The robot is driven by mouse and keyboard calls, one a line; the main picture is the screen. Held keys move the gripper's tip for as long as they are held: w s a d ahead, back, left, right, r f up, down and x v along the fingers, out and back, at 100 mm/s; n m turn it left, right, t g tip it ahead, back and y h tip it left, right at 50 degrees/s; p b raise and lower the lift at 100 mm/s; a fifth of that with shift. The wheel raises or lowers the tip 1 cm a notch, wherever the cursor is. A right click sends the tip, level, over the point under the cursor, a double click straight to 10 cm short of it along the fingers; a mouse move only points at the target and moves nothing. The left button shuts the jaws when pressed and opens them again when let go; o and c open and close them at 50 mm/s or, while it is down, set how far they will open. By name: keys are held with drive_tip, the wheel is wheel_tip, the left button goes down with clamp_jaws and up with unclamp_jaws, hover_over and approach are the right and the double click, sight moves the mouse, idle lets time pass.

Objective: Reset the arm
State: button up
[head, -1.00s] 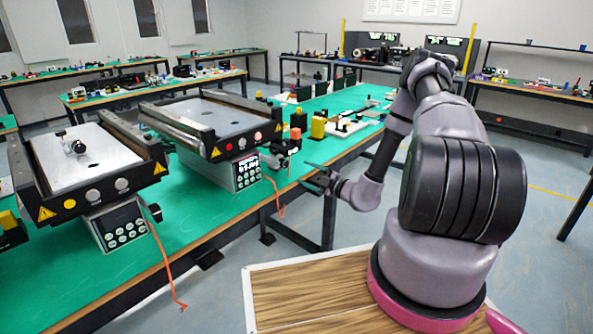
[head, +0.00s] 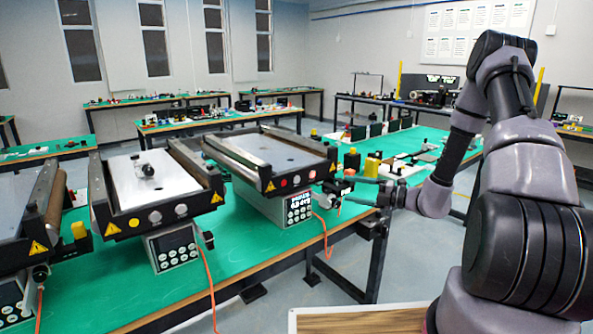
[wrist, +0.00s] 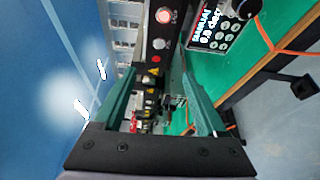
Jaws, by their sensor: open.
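My gripper (head: 348,190) is at the end of my bent grey arm (head: 520,165), at the right of the head view. It is near the right end of the right-hand mini conveyor (head: 285,150), by the front edge of the green table. In the wrist view the two green fingers of my gripper (wrist: 160,75) are spread apart with nothing held between them. The conveyor's side with its buttons and keypad (wrist: 212,30) shows beyond the fingers. Whether the gripper touches anything behind it cannot be told.
A middle conveyor (head: 150,185) and a left one (head: 20,225) share the green table (head: 265,245). Orange cables hang over its front edge. A yellow-topped part (head: 372,165) stands behind my gripper. Other benches line the back. Floor (head: 420,270) shows right of the table.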

drive_tip(key=s+a+r+n+g+h, duration=0.2)
drive_tip(key=s+r+n+g, duration=0.2)
drive_tip(key=s+r+n, duration=0.5)
drive_tip(key=s+a+r+n+g+h, duration=0.25)
drive_tip(key=s+r+n+g, duration=0.2)
drive_tip(key=r+n, duration=0.5)
drive_tip(key=s+d+r+n+t+h, duration=0.3)
drive_tip(key=s+r+n, duration=0.3)
drive_tip(key=n, duration=0.3)
drive_tip(key=s+d+r+n+t+h, duration=0.4)
drive_tip(key=s+n, duration=0.4)
drive_tip(key=n, duration=0.2)
wheel_tip(320, 180, up, 2)
drive_tip(key=shift+d+r+h, duration=0.1)
drive_tip(key=shift+d+h, duration=0.65)
drive_tip(key=shift+s, duration=0.1)
drive_tip(key=shift+c, duration=0.3)
